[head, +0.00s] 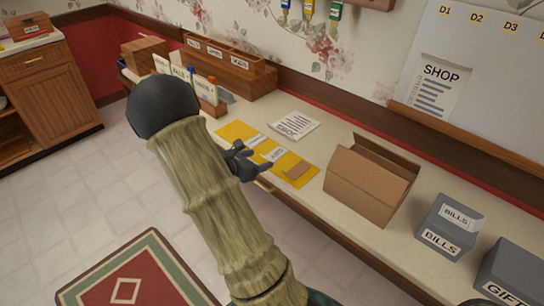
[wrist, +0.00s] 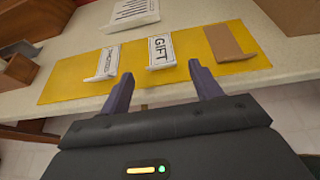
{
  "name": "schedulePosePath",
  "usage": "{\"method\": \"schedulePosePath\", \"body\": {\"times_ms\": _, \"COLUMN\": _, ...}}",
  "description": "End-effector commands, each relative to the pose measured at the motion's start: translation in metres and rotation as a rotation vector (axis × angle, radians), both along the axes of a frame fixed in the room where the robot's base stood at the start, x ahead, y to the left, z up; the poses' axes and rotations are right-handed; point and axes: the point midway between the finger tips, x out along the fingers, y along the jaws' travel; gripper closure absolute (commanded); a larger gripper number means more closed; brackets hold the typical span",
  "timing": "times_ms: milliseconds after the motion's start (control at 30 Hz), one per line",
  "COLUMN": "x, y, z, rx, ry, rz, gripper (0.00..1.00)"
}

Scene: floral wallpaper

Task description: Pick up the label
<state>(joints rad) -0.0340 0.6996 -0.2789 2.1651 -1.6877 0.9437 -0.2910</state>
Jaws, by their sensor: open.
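A yellow mat (head: 231,130) lies on the counter, and it also shows in the wrist view (wrist: 62,84). On it are a white label reading GIFT (wrist: 160,49) in the middle, another white label (wrist: 107,62) to its left with print too small to read, and a plain brown piece (wrist: 226,42) to its right. The GIFT label (head: 275,153) also shows in the head view. My gripper (wrist: 160,70) is open and empty, its fingers pointing at the mat's near edge. The GIFT label lies beyond and between the fingertips, apparently untouched.
A printed sheet (head: 294,124) lies behind the mat. An open cardboard box (head: 364,186) stands to the right, then a grey BILLS box (head: 446,228) and another grey box (head: 508,275). A wooden sorter (head: 222,67) stands at the back left.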

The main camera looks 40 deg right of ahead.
Motion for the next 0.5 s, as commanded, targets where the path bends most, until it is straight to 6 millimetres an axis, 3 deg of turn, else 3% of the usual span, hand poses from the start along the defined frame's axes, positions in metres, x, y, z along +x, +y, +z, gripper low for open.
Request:
{"method": "schedulePosePath", "body": {"times_ms": 133, "x": 0.001, "y": -0.02, "z": -0.008, "rx": 0.0, "ry": 0.0, "rz": -0.002, "gripper": 0.36}}
{"method": "schedulePosePath", "body": {"times_ms": 500, "x": 0.003, "y": -0.023, "z": -0.01, "rx": 0.0, "ry": -0.001, "rz": 0.004, "gripper": 0.36}}
